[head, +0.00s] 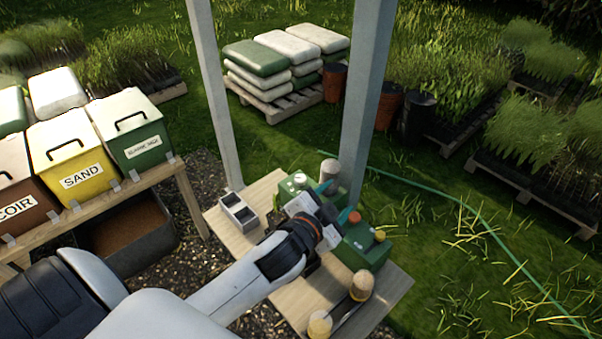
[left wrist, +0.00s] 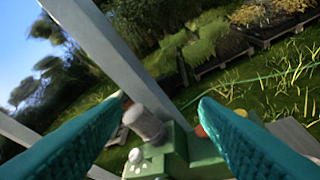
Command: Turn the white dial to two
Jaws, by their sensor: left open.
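A white dial (head: 300,178) sits on a green box at the back of the small wooden table; it also shows low in the left wrist view (left wrist: 135,155), with small pale marks near it. The number it points to is too small to tell. My left gripper (head: 336,201) has teal fingers spread apart with nothing between them. It is over the table, to the right of the dial and apart from it in the picture. In the left wrist view the fingers (left wrist: 165,104) frame part of the green box. My arm hides the middle of the table. My right gripper is out of view.
A green box (head: 364,252) with red and yellow knobs stands beside my gripper. A grey-brown cylinder (head: 329,170) stands behind it, near a grey post (head: 367,95). A grey two-part tray (head: 238,213) is at the table's left. Round-topped pieces (head: 361,286) stand at the front.

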